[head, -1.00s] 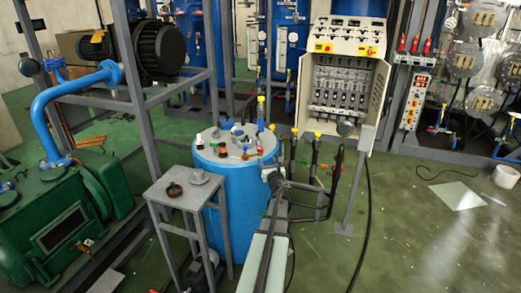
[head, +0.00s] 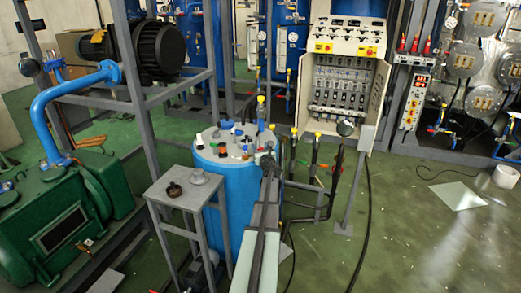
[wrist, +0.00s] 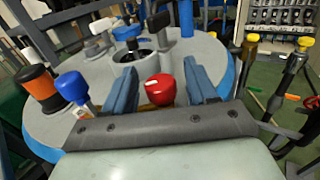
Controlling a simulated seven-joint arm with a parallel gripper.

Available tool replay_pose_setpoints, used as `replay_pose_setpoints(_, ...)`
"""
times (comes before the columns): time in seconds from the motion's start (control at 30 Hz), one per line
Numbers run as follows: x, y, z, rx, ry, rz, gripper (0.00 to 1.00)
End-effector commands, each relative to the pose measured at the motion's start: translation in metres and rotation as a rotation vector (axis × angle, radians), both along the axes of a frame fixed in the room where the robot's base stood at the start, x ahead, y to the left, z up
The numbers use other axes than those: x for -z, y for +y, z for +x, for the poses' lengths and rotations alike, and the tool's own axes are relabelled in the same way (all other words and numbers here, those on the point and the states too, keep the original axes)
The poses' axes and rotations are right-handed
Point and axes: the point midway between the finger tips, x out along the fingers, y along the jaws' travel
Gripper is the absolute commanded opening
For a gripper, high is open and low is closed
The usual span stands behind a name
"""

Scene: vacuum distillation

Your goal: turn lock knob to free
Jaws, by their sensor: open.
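The blue tank (head: 225,226) has a grey round lid (wrist: 215,52) with several knobs and handles. My gripper (wrist: 158,76) is open at the lid's near edge, its two blue fingers apart. A red knob (wrist: 161,89) shows between the fingers, with no clear contact. A blue knob (wrist: 73,87) and an orange-and-black knob (wrist: 37,85) stand to the left. I cannot tell which one is the lock knob. In the head view my gripper (head: 264,157) is at the lid's right side.
A small grey stand (head: 178,192) with two small round parts is left of the tank. Pipes with yellow tops (head: 317,150) rise to its right. A control cabinet (head: 343,75) is behind.

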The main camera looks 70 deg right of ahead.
Motion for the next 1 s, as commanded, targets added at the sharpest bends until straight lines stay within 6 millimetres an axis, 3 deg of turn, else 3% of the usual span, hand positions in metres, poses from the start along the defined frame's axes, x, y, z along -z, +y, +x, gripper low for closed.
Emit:
replay_pose_setpoints(0.17,-0.0002,0.0004,-0.0003,0.000,0.000,0.000,0.56)
replay_pose_setpoints(0.67,-0.0002,0.0003,-0.0007,0.001,0.000,0.000,0.08)
replay_pose_setpoints(1.0,-0.0001,-0.0009,-0.0019,-0.044,0.001,-0.001,0.08)
